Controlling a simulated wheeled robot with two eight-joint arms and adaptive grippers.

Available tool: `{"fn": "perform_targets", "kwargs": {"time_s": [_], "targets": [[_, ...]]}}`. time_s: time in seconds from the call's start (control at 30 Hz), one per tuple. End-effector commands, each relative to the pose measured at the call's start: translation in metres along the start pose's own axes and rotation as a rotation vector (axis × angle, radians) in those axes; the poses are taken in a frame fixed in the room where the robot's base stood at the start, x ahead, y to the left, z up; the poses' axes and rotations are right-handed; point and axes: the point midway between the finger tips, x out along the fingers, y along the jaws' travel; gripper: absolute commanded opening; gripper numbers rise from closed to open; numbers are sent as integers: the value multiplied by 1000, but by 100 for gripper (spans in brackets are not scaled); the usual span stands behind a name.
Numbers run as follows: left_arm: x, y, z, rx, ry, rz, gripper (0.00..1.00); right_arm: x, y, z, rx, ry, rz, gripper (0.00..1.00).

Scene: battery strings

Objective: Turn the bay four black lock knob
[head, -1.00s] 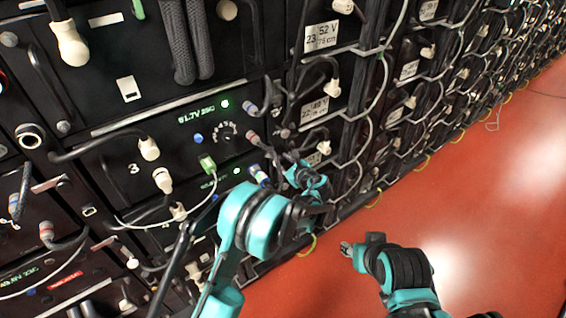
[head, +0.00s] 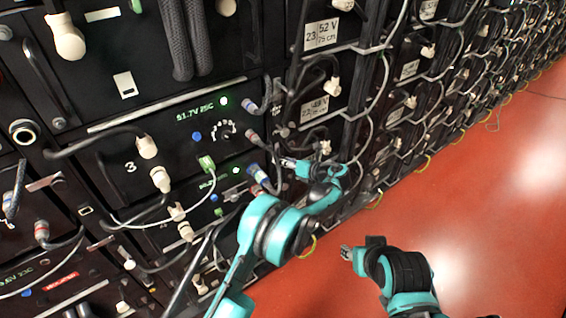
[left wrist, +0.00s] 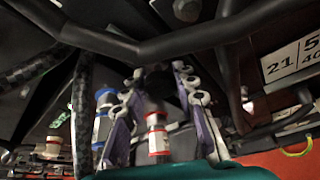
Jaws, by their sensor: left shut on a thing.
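My left gripper (head: 284,161) reaches the rack front at the right edge of the bay column, beside the cable plugs. In the left wrist view its two purple-grey fingers (left wrist: 160,80) are closed around a small dark thing, which I take to be the black lock knob (left wrist: 159,86). It is in shadow, and its turn angle cannot be told. The gripper and arm hide it in the head view. A red-and-white plug (left wrist: 156,134) shows between the fingers, nearer the palm. My right gripper (head: 346,252) hangs over the red floor, apart from everything; its fingers are too small to read.
Bay three (head: 130,167) has a white number and a green-lit display. A blue-banded plug (head: 262,178) and several cables crowd my left gripper. A grey cable (left wrist: 83,110) runs left of the fingers. The red floor (head: 480,210) at right is clear.

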Motion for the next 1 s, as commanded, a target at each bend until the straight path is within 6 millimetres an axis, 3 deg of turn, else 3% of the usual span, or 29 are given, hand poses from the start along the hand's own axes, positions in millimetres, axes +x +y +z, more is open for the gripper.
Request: {"fn": "perform_targets", "kwargs": {"time_s": [0.77, 0.8, 0.83, 0.87, 1.0], "targets": [[0, 0, 0, 92, 0, 38, 0, 2, 0, 2, 0, 0, 0, 40], [0, 0, 0, 92, 0, 38, 36, 2, 0, 2, 0, 0, 0, 40], [0, 0, 0, 92, 0, 37, 44, 2, 0, 2, 0, 0, 0, 40], [0, 0, 0, 92, 0, 37, 50, 2, 0, 2, 0, 0, 0, 40], [0, 0, 0, 92, 0, 38, 50, 2, 0, 2, 0, 0, 0, 40]]}}
